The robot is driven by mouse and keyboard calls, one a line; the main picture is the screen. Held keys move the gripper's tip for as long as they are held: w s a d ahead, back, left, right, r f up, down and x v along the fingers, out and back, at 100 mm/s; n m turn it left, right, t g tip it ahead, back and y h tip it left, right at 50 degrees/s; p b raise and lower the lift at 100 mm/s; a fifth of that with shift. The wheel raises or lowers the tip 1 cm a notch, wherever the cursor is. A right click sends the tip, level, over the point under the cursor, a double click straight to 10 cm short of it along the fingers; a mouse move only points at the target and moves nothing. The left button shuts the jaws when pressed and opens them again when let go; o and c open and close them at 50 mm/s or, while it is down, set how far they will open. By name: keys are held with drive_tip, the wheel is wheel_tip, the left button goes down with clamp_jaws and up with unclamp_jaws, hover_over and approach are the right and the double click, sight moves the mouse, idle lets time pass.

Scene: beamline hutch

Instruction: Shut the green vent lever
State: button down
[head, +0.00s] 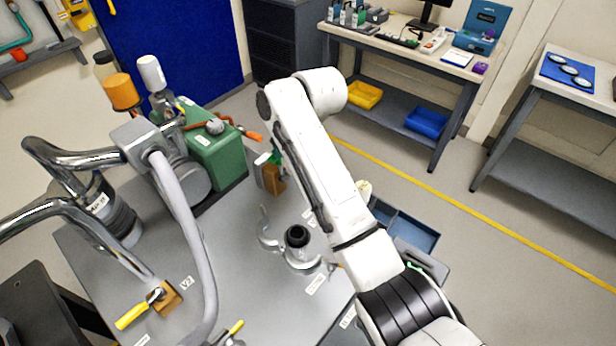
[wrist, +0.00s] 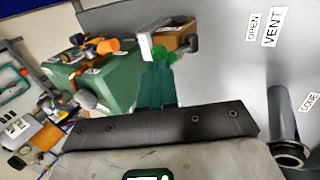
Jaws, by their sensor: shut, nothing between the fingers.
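The green vent lever (wrist: 158,52) shows in the wrist view as a bright green grip beside a wood-coloured valve block (wrist: 178,37) with a grey metal fitting. My gripper (wrist: 157,66) is shut and empty. Its dark fingers lie together, with their tips right at the green grip; I cannot tell whether they touch it. In the head view the block (head: 273,180) stands on the grey bench, with a bit of green (head: 275,157) above it. My arm hides the gripper and part of the lever there. The VENT label (wrist: 272,27) and OPEN label (wrist: 253,26) lie right of the block.
A green box (head: 217,155) with an orange-handled lever stands left of the block. A metal fitting with a black top (head: 297,236) stands in front. Bent steel pipes (head: 75,158) and a yellow-handled valve (head: 132,315) crowd the left. A blue tray (head: 405,231) lies at right.

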drive_tip(key=shift+w+a+f+g+h, duration=0.2)
drive_tip(key=shift+w+a+g+h, duration=0.15)
drive_tip(key=shift+a, duration=0.25)
drive_tip(key=shift+r, duration=0.1)
drive_tip(key=shift+r+p, duration=0.55)
drive_tip(key=shift+r, duration=0.2)
drive_tip(key=shift+r, duration=0.1)
